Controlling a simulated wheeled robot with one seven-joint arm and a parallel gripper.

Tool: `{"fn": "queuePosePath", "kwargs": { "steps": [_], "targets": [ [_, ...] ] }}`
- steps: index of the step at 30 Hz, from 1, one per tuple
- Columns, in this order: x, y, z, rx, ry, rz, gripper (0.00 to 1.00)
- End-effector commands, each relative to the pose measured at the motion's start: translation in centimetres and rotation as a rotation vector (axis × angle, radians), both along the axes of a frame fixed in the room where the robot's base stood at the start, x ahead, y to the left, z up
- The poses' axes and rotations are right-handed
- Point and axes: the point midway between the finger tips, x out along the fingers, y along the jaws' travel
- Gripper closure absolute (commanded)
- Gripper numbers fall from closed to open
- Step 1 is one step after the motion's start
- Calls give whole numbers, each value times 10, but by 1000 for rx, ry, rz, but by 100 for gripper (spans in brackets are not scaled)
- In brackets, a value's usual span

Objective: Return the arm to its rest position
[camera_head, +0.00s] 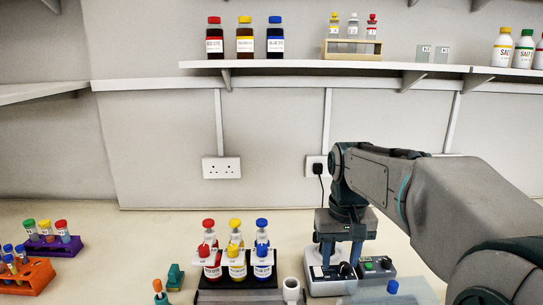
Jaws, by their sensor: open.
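My arm reaches in from the right edge of the head view, bent at the elbow, with its end pointing down. My gripper (341,262) is open, with its two blue-grey fingers apart over a white bench device (322,286) with a dark knob. The fingertips are close to the top of the device. Whether they touch it I cannot tell. I see nothing held between them.
Just right of my gripper is a grey box (378,267) with green and red buttons. To the left stand red, yellow and blue capped bottles (236,262). Orange (27,279) and purple (52,246) tube racks are far left. A loaded shelf (300,65) runs above.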

Motion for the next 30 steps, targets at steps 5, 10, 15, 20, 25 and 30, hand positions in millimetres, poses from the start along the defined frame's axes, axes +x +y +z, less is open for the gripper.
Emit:
{"fn": "queuePosePath", "kwargs": {
  "steps": [5, 10, 15, 20, 25, 30],
  "targets": [
    [-47, -4, -16, 2, -69, -6, 58],
    [-89, -7, -38, 5, -133, -13, 58],
    [-124, -9, -63, 8, -188, -17, 58],
    [-143, -9, -78, 10, -218, -20, 58],
    [-149, -10, -83, 10, -228, -21, 58],
    [-149, -10, -83, 10, -228, -21, 58]
  ]
}}
